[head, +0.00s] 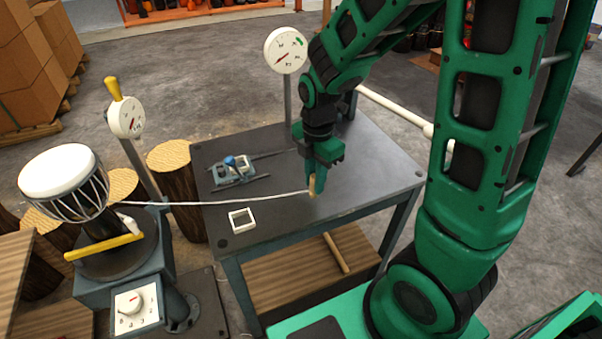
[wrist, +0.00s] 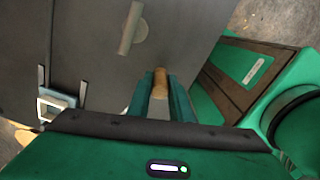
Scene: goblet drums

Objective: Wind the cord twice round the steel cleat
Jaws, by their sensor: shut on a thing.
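The pale cord (head: 215,202) runs nearly straight from the goblet drum (head: 68,188) at the left, over the table, to a small wooden toggle (head: 312,188). My gripper (head: 314,178) is shut on this toggle, above the table; the toggle also shows between the fingers in the wrist view (wrist: 160,84). A pale grey bar on a round base (wrist: 130,28) lies ahead of the fingers in the wrist view and looks like the steel cleat. I cannot make it out in the head view, where my arm may hide it. No turn of cord shows on it.
A blue-knobbed fixture with two prongs (head: 235,172) and a small white-framed square (head: 242,220) sit on the dark table (head: 385,160). A round gauge (head: 286,50) stands at its far side; another gauge (head: 127,118) stands near the drum. The table's right part looks clear.

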